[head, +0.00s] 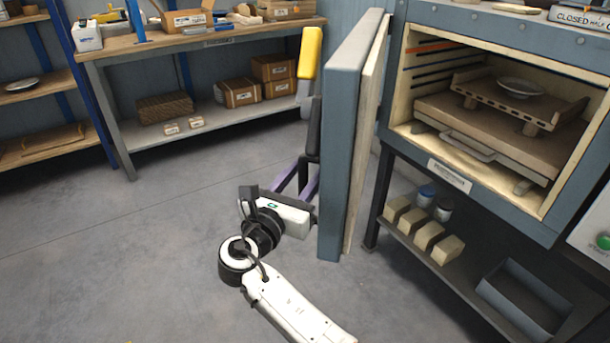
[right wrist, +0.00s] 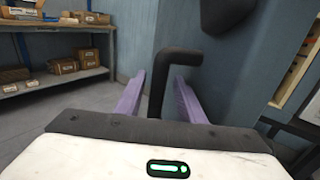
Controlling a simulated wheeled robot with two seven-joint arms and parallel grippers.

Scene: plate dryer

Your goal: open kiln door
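The kiln (head: 560,222) stands at the right with its chamber open to view. Its blue-grey door (head: 342,150) is swung far out, nearly edge-on to the head camera. A yellow grip (head: 310,52) and a dark handle (head: 313,130) are on the door's outer side. My right gripper (head: 297,180) is beside that outer face. In the right wrist view, its purple fingers (right wrist: 160,98) are apart, with the black bent handle (right wrist: 157,88) between them and gaps showing on both sides. The door face (right wrist: 225,75) is beyond them. My left gripper is not in view.
Inside the kiln are shelves and a pale dish (head: 520,87). Below it, a rack (head: 405,222) holds several blocks, jars and a grey bin (head: 525,298). A workbench (head: 215,40) with boxes stands at the back left. The floor (head: 130,250) left of the door is clear.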

